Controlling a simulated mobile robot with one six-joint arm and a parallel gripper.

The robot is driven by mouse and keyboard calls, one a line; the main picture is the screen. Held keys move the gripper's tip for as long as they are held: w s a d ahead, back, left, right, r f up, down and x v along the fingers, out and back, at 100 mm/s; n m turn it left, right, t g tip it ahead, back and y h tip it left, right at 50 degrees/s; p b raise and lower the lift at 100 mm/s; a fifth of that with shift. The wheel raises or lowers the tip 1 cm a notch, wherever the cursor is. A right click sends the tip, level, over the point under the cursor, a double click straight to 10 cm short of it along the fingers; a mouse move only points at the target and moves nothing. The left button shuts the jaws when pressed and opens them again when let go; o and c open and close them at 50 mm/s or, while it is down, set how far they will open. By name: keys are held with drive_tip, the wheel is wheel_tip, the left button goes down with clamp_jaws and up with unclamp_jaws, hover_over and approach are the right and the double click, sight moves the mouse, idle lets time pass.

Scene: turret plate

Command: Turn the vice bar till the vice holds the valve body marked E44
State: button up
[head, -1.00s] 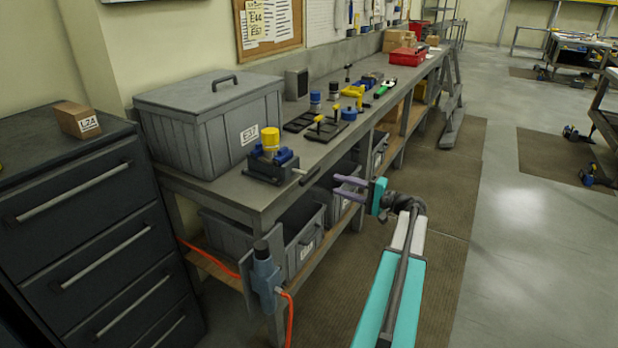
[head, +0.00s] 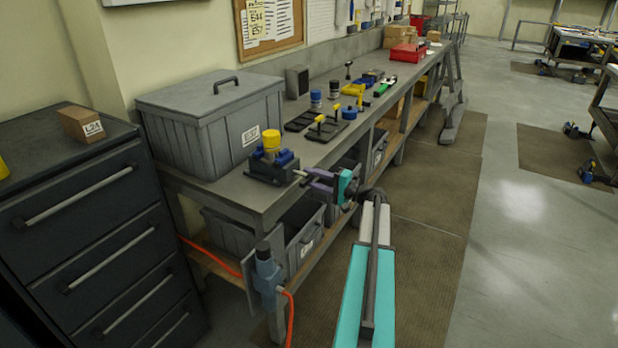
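The blue and dark vice (head: 272,170) stands on the near end of the workbench. A yellow valve body (head: 271,142) sits upright in its jaws; no marking on it is readable. I cannot tell whether the jaws press on it. The vice bar (head: 299,173) sticks out to the right, towards the bench's front edge, mostly hidden now. My gripper (head: 309,180), with purple fingers, is at the bar's end. Its fingers look apart, one above the other, with the bar's end at or between them; contact cannot be made out.
A grey lidded bin (head: 215,122) stands behind the vice. Black trays with yellow-handled parts (head: 325,128) lie farther along the bench (head: 235,190). A dark drawer cabinet (head: 85,225) stands at the left. The floor to the right is open.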

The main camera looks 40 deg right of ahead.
drive_tip(key=shift+w+a, duration=0.1)
drive_tip(key=shift+w, duration=0.2)
